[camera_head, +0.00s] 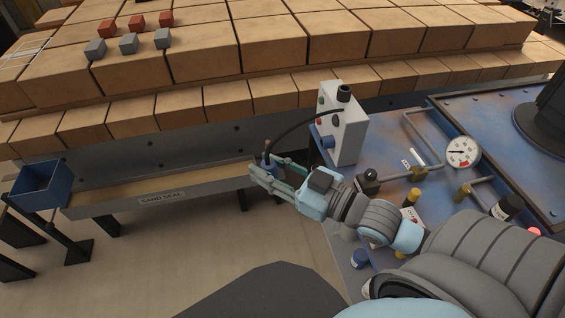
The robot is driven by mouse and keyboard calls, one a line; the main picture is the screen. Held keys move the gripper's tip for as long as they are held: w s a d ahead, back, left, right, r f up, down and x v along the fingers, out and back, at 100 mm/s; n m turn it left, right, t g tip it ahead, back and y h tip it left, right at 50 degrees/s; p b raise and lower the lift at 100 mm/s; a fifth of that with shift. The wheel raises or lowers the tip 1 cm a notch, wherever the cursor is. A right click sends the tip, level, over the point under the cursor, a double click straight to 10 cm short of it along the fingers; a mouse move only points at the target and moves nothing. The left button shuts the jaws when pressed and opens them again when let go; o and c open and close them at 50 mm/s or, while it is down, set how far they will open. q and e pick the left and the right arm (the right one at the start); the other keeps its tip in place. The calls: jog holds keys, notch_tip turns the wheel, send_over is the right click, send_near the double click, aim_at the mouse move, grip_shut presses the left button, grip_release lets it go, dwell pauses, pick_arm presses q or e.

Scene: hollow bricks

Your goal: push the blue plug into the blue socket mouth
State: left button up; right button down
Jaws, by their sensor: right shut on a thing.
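The blue plug (268,159) is held in my right gripper (264,168), whose fingers are shut around it. A black cable arcs from the top of the plug to the white box (349,133). The blue socket mouth (327,142) sticks out of the lower front of that box, to the right of the plug. The plug and the socket are clearly apart. The fingers partly hide the plug, so its tip and exact facing cannot be told. My left gripper is not in view.
The white box stands on a blue worn bench (390,150) with a gauge (463,152), pipes and dark knobs close to my right arm. A sand-seal trough (160,196) runs left of the gripper, below stacked bricks (190,75). A blue bin (42,186) stands far left.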

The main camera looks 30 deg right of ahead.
pick_arm(q)
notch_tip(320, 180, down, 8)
jog(key=b, duration=0.7)
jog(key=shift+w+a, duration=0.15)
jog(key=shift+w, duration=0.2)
pick_arm(e)
jog(key=w+d+f+n+g+h, duration=0.1)
jog(key=w+d+f+n+h, duration=0.3)
jog(key=w+d+f+h, duration=0.2)
jog(key=w+d+f+n+g+h, duration=0.1)
jog(key=w+d+f+n+h, duration=0.3)
jog(key=w+d+f, duration=0.6)
jog(key=w+f+h, duration=0.2)
jog(key=w+f, duration=0.3)
jog(key=f, duration=0.2)
jog(key=shift+d+f, duration=0.15)
jog(key=shift+d, duration=0.2)
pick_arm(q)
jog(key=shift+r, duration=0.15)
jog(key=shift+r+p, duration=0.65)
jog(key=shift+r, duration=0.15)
pick_arm(e)
jog(key=shift+s+d, duration=0.35)
jog(key=shift+d, duration=0.55)
jog(key=shift+s+d, duration=0.35)
jog(key=shift+d, duration=0.5)
jog(key=shift+s+d, duration=0.35)
jog(key=shift+d, duration=0.55)
